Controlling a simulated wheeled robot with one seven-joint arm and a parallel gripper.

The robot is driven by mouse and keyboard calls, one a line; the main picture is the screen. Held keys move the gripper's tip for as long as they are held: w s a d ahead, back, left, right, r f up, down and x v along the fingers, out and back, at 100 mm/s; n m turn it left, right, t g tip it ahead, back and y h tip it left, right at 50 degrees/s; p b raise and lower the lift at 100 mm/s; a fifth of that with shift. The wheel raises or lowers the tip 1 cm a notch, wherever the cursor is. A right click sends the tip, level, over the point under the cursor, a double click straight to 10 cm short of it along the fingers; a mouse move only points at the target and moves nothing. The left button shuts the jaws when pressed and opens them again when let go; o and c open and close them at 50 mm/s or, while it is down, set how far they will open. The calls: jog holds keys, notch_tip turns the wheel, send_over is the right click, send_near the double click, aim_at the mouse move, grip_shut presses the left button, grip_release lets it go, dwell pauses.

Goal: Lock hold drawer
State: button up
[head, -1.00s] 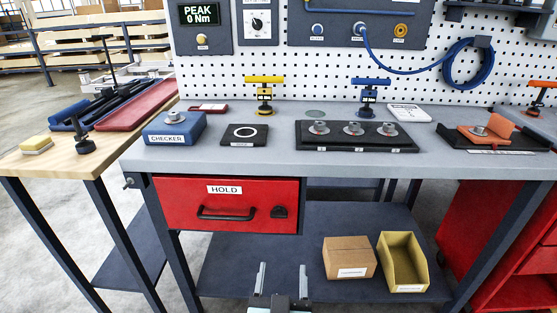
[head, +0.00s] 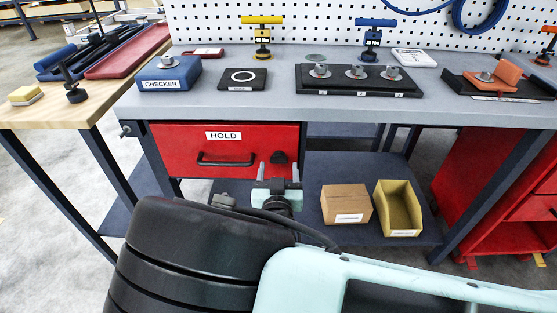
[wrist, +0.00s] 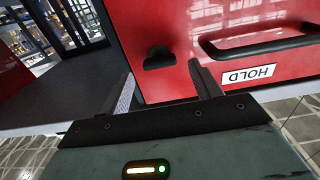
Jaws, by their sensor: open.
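The red HOLD drawer (head: 180,150) is closed under the grey workbench, with a white HOLD label and a black bar handle (head: 227,160). A small black lock knob (head: 279,157) sits on its front, right of the handle. In the wrist view the drawer front is upside down, with the knob (wrist: 160,58) ahead of the gap between my fingers and the handle (wrist: 262,46) to the right. My gripper (head: 279,170) is open and empty in front of the knob; it also shows in the wrist view (wrist: 163,90). The fingers look apart from the knob.
My arm covers the lower foreground. A cardboard box (head: 346,204) and a yellow bin (head: 398,208) stand on the lower shelf to the right. The blue checker (head: 169,74) and a black tray (head: 357,80) are on the benchtop. A red cabinet (head: 510,190) stands at right.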

aim_at(279, 160)
jog(key=shift+w, duration=1.1)
jog(key=c, duration=1)
